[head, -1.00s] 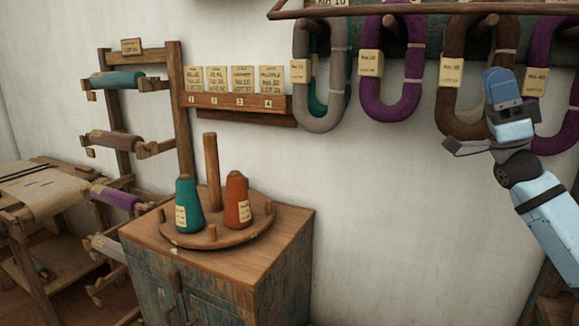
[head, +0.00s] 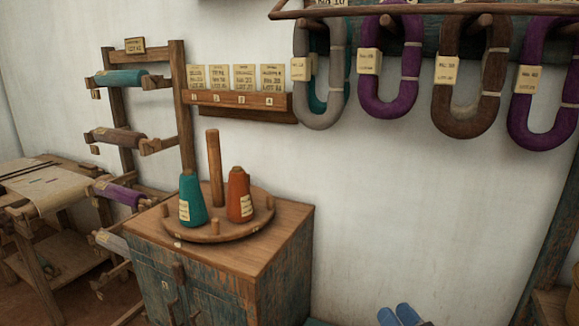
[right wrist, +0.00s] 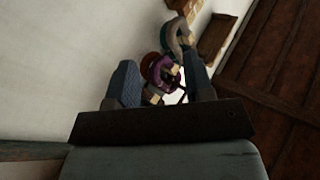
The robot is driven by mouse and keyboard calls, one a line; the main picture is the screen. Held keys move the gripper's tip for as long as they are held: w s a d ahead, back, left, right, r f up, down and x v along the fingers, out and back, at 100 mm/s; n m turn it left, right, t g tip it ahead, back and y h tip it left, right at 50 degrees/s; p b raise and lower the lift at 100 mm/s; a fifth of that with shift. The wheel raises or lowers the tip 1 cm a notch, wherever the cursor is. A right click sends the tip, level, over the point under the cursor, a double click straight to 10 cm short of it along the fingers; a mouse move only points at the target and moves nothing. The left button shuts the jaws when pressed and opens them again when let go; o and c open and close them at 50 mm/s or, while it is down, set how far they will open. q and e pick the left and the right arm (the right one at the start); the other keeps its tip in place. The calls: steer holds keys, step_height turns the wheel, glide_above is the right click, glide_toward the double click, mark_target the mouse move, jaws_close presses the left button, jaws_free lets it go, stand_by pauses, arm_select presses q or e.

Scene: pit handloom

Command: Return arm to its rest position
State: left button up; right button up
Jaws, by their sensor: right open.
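My right gripper (head: 397,311) shows at the bottom edge of the head view, right of the cabinet, with only its blue tips in frame. It stands apart from the skeins and the cabinet. In the right wrist view its two blue-grey fingers (right wrist: 161,82) are spread apart with nothing held between them. Hanging skeins show beyond the fingers, at a distance. The rest of the right arm is out of the head view. My left gripper is in neither view.
Grey, purple (head: 388,70) and brown (head: 470,75) skeins hang on the wall rail. A cabinet (head: 285,228) carries a round wooden stand (head: 262,225) with a teal cone (head: 191,197) and an orange cone (head: 238,192). A spool rack (head: 183,110) stands left. The wall right of the cabinet is clear.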

steer(key=s+a+f+n+g+h, duration=0.15)
steer(key=s+f+g, duration=0.25)
steer(key=s+f, duration=0.65)
steer(key=s+a+f+g+h, duration=0.2)
steer(key=s+f+g+h, duration=0.15)
steer(key=s+f, duration=0.75)
arm_select(q)
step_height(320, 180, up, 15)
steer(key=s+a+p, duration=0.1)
steer(key=p, duration=1.9)
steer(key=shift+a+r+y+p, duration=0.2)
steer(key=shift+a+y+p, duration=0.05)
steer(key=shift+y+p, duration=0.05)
arm_select(e)
step_height(320, 180, up, 16)
steer(key=s+d, duration=0.1)
steer(key=s, duration=0.2)
steer(key=shift+d+r+y, duration=0.15)
steer(key=shift+y, duration=0.15)
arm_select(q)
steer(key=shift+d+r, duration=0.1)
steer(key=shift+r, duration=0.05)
arm_select(e)
steer(key=shift+g, duration=0.25)
steer(key=shift+c, duration=0.5)
steer(key=shift+d, duration=0.1)
